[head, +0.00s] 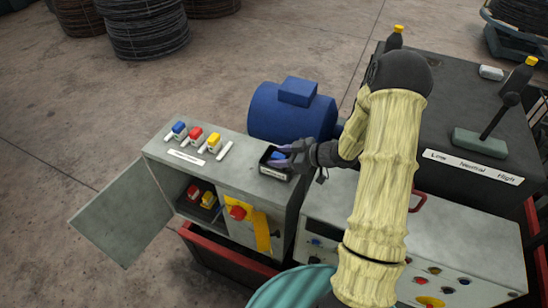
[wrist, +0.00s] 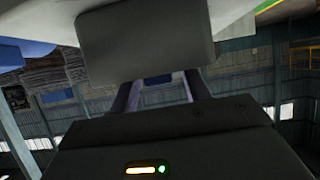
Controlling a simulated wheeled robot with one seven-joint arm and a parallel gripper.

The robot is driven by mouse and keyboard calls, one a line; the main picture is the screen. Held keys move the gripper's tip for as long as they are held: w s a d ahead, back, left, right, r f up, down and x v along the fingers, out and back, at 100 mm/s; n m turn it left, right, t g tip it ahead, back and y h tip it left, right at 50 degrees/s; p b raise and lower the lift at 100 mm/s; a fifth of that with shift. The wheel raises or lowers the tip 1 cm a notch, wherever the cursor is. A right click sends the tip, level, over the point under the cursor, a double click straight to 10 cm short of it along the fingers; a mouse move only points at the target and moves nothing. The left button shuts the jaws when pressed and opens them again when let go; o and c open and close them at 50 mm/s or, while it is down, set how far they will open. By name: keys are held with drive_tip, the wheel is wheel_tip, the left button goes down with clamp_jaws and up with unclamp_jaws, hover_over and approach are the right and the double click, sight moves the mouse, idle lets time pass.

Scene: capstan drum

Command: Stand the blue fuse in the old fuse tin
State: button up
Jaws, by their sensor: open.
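A blue fuse (head: 278,156) shows at the small dark tin (head: 273,174), which has a pale label and stands on the right end of the grey cabinet's top. The fuse appears to sit inside the tin's rim; its lower part is hidden. My gripper (head: 282,156) is open at the tin, with its fingers on either side of the blue fuse. I cannot tell whether they touch it. In the wrist view, a dark blue patch (wrist: 157,79) shows between the two fingers (wrist: 157,95). Another blue fuse (head: 179,128) stands in the row on the cabinet top.
Red (head: 196,133) and yellow (head: 214,141) fuses stand in the same row, beside an empty-looking white holder (head: 225,151). The open cabinet (head: 165,170) holds red and yellow fuses. A blue motor (head: 293,112) stands behind the tin. A lever console (head: 460,120) is at right.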

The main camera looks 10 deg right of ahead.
drive_tip(key=b+v, duration=0.1)
drive_tip(key=v, duration=0.8)
drive_tip(key=shift+b, duration=0.4)
drive_tip(key=shift+r, duration=0.1)
drive_tip(key=s+a+r+m+g+h, duration=0.2)
drive_tip(key=s+m+h, duration=0.3)
drive_tip(key=s, duration=0.3)
drive_tip(key=s+a+r+m+g+h, duration=0.2)
drive_tip(key=s+a+m+g+h, duration=0.1)
drive_tip(key=s, duration=0.4)
drive_tip(key=a+m+h, duration=0.1)
drive_tip(key=m+h, duration=0.1)
drive_tip(key=shift+s+a+m, duration=0.35)
drive_tip(key=shift+s+m, duration=0.05)
